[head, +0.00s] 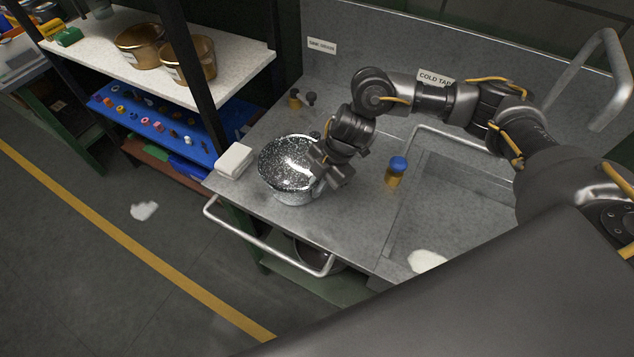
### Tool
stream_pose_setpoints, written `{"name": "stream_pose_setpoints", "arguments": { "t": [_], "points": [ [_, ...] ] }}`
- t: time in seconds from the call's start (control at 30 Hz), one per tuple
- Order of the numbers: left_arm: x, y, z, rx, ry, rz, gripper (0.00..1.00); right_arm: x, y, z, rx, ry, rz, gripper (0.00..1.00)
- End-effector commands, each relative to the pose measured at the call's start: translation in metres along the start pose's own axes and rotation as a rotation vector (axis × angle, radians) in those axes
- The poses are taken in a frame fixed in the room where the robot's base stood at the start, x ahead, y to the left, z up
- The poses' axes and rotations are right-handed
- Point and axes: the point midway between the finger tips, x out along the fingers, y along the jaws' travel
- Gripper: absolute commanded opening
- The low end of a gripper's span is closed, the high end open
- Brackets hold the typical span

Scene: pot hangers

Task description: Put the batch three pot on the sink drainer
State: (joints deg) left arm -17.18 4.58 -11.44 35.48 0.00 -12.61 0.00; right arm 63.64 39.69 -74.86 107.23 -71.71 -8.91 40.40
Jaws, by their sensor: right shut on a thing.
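A shiny speckled grey pot (284,170) is over the left part of the grey metal drainer (350,215), beside the sink basin. I look down into its open top. It looks upright, and its base seems to touch or nearly touch the drainer; I cannot tell which. My right gripper (321,167) is shut on the right side of the pot's rim and hides that part of it. No batch marking on this pot can be read. My left gripper is not in view.
Two copper-coloured pots (190,60) stand on the left shelf. A rail (265,240) runs along the front edge.

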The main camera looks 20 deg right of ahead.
Motion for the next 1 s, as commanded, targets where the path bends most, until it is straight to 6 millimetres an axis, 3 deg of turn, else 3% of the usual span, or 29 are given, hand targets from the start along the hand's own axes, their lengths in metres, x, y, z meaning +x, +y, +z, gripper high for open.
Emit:
{"name": "stream_pose_setpoints", "arguments": {
  "t": [0.27,0.3,0.43,0.8,1.0],
  "points": [
    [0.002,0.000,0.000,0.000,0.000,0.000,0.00,0.003,0.001,0.000,-0.001,0.002,0.003,0.00],
    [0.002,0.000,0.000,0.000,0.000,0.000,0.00,0.003,0.000,0.001,0.000,0.000,0.001,0.14],
    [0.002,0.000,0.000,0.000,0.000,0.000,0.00,0.003,0.000,0.001,0.000,0.000,0.000,0.31],
    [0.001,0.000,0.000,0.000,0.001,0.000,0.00,-0.003,0.000,0.000,-0.001,0.000,0.001,0.31],
    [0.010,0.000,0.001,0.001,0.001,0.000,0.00,-0.034,0.001,0.001,-0.002,-0.001,0.006,0.31]
  ]
}}
